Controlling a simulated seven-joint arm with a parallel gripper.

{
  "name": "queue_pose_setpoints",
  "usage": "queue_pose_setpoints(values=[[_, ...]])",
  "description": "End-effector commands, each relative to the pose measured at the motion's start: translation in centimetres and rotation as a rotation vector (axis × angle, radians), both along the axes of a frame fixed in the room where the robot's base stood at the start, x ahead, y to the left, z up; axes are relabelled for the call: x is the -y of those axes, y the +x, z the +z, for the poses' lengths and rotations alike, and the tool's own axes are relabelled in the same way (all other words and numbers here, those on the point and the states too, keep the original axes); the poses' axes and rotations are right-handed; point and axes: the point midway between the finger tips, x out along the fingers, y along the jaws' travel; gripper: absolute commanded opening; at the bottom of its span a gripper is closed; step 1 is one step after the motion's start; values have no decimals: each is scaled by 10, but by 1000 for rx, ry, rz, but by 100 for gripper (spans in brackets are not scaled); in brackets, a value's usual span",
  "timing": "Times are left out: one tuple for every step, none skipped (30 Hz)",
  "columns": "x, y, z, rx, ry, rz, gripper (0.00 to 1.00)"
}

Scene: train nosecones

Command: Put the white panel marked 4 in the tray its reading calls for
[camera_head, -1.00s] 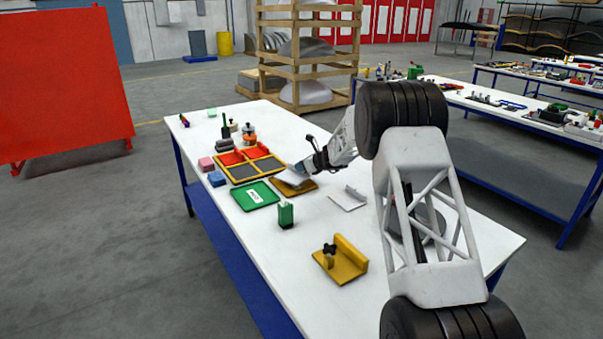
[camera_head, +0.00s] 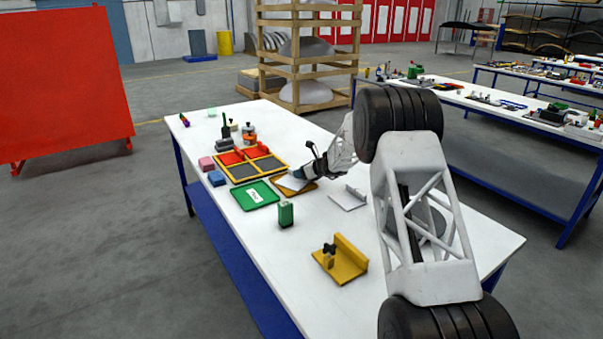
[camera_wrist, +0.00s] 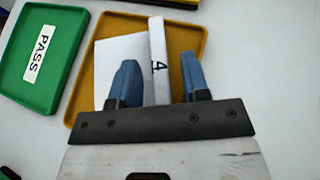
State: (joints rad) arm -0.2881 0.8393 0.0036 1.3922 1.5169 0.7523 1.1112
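The white panel marked 4 (camera_wrist: 120,62) lies in the amber tray (camera_wrist: 192,40) in the wrist view, its upright flange with the "4" facing me. In the head view the panel (camera_head: 291,184) shows as a pale plate in the amber tray (camera_head: 311,187). My gripper (camera_wrist: 160,82) is open, its blue fingers on either side of the flange, with a gap visible at least on the right. In the head view my gripper (camera_head: 300,173) is at the panel's edge. The green tray (camera_wrist: 42,58) reads PASS. No label is visible on the amber tray.
A second white panel (camera_head: 348,199) lies right of the amber tray. A divided tray with red and grey compartments (camera_head: 262,171) stands behind. A green block (camera_head: 286,214), a yellow bracket (camera_head: 342,260), and pink (camera_head: 206,163) and blue (camera_head: 217,179) blocks stand around.

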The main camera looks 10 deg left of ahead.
Motion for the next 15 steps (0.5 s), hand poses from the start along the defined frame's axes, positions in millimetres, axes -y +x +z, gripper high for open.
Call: queue_pose_setpoints(values=[[0, 0, 0, 0, 0, 0, 42], [0, 0, 0, 0, 0, 0, 42], [0, 0, 0, 0, 0, 0, 42], [0, 0, 0, 0, 0, 0, 42], [0, 0, 0, 0, 0, 0, 42], [0, 0, 0, 0, 0, 0, 42], [0, 0, 0, 0, 0, 0, 42], [0, 0, 1, 0, 0, 0, 42], [0, 0, 2, 0, 0, 0, 42], [0, 0, 3, 0, 0, 0, 42], [1, 0, 3, 0, 0, 0, 42], [2, -1, 4, 0, -1, 0, 42], [3, -1, 5, 0, 0, 0, 42], [5, -2, 6, 0, 0, 0, 42], [7, -2, 7, 0, 0, 0, 42]])
